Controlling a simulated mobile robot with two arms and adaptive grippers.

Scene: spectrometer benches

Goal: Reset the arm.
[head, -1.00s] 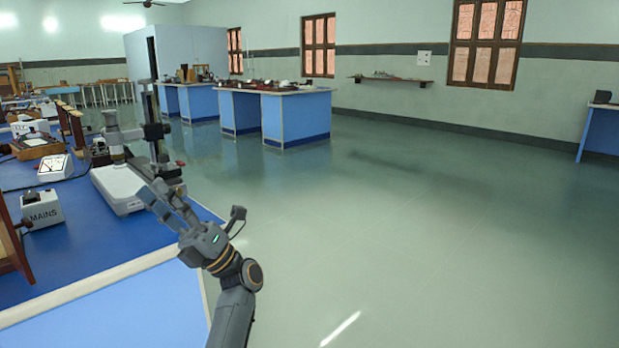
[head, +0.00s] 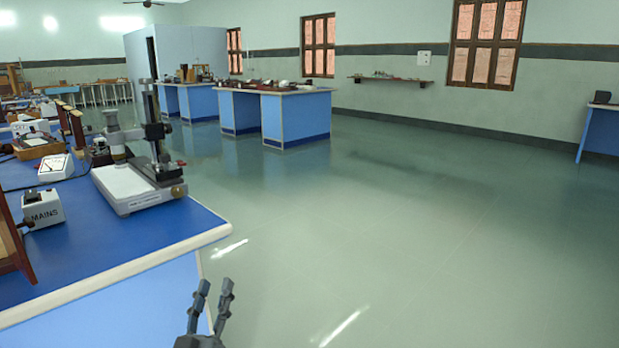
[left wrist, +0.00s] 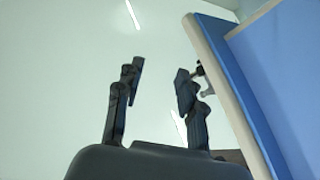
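My left gripper (head: 214,290) is at the bottom of the head view, beside the corner of the blue bench, over the green floor. Its two dark fingers point up in the picture, parted with nothing between them. In the left wrist view the left gripper (left wrist: 159,74) also shows its fingers apart and empty, with the bench edge (left wrist: 228,95) to their right. Most of the left arm is out of the head view. My right gripper is in neither view.
A stand instrument with a white base (head: 130,187) stands near the bench's (head: 100,246) right corner. A MAINS box (head: 42,208) and a white meter (head: 56,167) stand to its left. Blue benches (head: 297,117) stand farther back. The floor (head: 410,235) to the right is clear.

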